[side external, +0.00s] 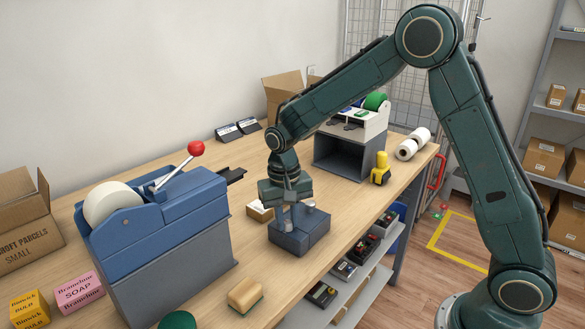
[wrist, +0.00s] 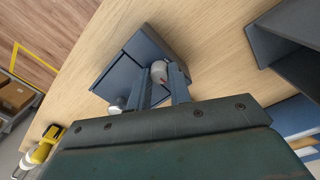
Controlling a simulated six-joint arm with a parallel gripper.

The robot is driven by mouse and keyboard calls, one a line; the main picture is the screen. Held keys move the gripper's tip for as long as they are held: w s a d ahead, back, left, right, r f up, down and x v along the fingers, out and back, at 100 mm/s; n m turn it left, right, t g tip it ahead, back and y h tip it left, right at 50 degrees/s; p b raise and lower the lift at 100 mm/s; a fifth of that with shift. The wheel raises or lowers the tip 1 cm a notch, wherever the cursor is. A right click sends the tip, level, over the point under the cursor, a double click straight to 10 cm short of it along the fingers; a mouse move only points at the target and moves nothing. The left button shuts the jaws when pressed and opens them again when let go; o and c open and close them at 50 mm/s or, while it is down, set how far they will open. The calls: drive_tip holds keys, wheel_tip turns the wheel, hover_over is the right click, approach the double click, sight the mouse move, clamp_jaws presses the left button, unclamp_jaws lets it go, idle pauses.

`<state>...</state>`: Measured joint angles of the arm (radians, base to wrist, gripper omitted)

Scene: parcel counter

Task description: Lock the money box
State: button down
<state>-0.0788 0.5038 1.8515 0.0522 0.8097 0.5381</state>
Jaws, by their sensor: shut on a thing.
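The money box appears to be the small blue-grey box (side external: 298,240) on the counter, below my gripper. In the wrist view the box (wrist: 125,72) lies under the fingers, with a seam across its top. My gripper (side external: 288,213) points down at the box top. In the wrist view my gripper (wrist: 163,84) has its two fingers on either side of a pale round knob or key head (wrist: 159,72), shut on it. A second silver knob (wrist: 119,103) stands beside the fingers. The fingers partly hide the lock, so its turn position cannot be told.
A blue tape dispenser (side external: 160,235) with a red-knobbed lever stands to the left. A small carton (side external: 260,211) sits close behind the box. A sponge-like block (side external: 245,294) lies in front. The counter edge is close on the right.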

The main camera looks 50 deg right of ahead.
sight(288, 224)
drive_tip(key=n, duration=0.8)
drive_tip(key=shift+n, duration=0.4)
drive_tip(key=n, duration=0.4)
drive_tip(key=shift+r+n+t, duration=0.1)
drive_tip(key=shift+n+t, duration=0.2)
drive_tip(key=n, duration=0.4)
drive_tip(key=c, duration=1.3)
unclamp_jaws()
drive_tip(key=shift+s, duration=0.1)
drive_tip(key=r, duration=1.3)
drive_tip(key=shift+s+a+r, duration=0.2)
drive_tip(key=shift+s+r, duration=0.05)
drive_tip(key=shift+r, duration=0.1)
